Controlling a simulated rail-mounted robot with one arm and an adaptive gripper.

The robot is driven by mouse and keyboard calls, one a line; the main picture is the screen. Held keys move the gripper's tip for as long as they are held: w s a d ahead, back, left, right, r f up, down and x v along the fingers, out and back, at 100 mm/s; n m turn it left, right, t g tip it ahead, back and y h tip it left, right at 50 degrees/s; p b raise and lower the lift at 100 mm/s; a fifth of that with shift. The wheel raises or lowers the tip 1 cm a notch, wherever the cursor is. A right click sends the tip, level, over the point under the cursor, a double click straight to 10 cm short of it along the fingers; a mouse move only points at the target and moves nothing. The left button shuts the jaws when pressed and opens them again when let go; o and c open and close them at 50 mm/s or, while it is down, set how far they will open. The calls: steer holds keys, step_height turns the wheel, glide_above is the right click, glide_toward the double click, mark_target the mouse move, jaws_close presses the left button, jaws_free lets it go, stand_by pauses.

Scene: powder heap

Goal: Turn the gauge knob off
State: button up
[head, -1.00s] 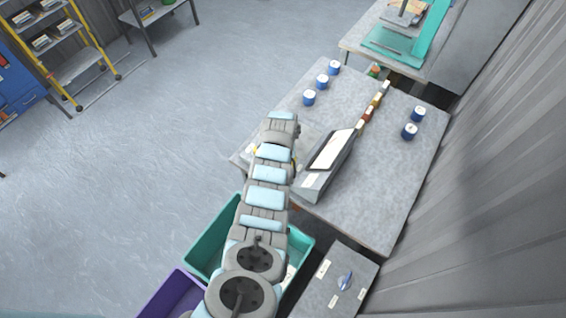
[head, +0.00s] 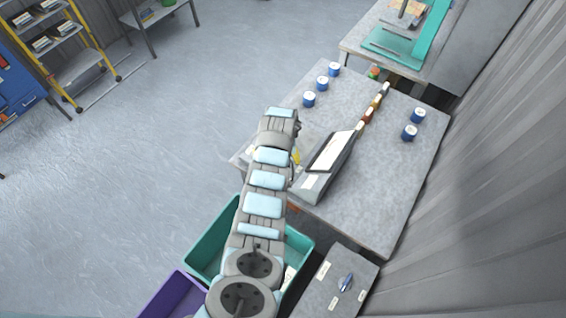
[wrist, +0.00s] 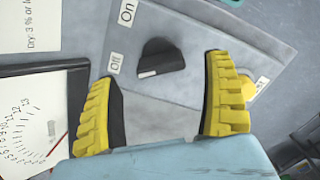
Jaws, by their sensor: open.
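The gauge knob (wrist: 162,58) is dark and rounded, with a white mark at its lower left edge, in the wrist view. The "Off" label (wrist: 117,63) is to its left and the "On" label (wrist: 127,12) is above left. My gripper (wrist: 162,74) is open, its yellow ridged fingers on either side of the knob; contact cannot be told. The gauge's dial (wrist: 28,125) is at the lower left.
A teal bin (head: 207,240) and a purple bin (head: 168,298) are below. A box with a blue switch (head: 346,283) is at lower right.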

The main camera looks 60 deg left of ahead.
step_height(320, 180, up, 9)
stand_by(0.5)
stand_by(0.4)
steer(key=shift+f, duration=0.1)
